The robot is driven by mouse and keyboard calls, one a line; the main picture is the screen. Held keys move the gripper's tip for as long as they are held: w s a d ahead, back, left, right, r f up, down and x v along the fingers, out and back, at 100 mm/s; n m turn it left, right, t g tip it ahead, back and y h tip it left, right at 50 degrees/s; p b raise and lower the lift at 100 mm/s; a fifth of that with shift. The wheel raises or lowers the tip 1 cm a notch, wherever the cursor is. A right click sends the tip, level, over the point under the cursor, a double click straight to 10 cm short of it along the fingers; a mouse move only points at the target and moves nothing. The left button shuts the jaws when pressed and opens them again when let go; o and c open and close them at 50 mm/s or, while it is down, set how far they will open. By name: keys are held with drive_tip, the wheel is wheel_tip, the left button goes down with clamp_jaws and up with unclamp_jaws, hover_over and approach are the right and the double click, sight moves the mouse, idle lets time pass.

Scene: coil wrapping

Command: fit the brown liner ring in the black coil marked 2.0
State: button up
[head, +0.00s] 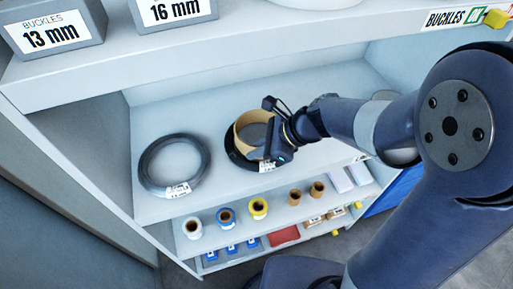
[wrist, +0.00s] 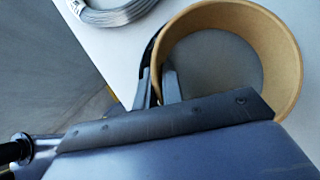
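The brown liner ring (head: 240,137) is upright, with its open side up, at the black coil (head: 236,160) on the middle shelf. The coil shows around the ring's lower left side; I cannot tell how deep the ring sits in it. The coil has a white label (head: 267,166), too small to read. My gripper (head: 270,140) is at the ring's right side. In the wrist view its two fingers (wrist: 160,87) straddle the wall of the ring (wrist: 285,60), one inside and one outside, and look shut on it. Only a dark sliver of the coil (wrist: 152,47) shows there.
A grey coil (head: 149,171) with a white label lies to the left on the same shelf (head: 222,198). Spools and small rolls (head: 226,217) stand on the lower shelf. Bare shelf separates the coils.

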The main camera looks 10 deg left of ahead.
drive_tip(key=o, duration=0.5)
drive_tip(key=shift+d+r, duration=0.1)
drive_tip(key=v, duration=1)
drive_tip(key=shift+d+r+p, duration=0.2)
drive_tip(key=shift+r+p, duration=0.05)
drive_tip(key=shift+p, duration=0.05)
drive_tip(key=shift+w, duration=0.1)
drive_tip(key=x, duration=1)
drive_tip(key=shift+a, duration=0.3)
drive_tip(key=shift+r, duration=0.15)
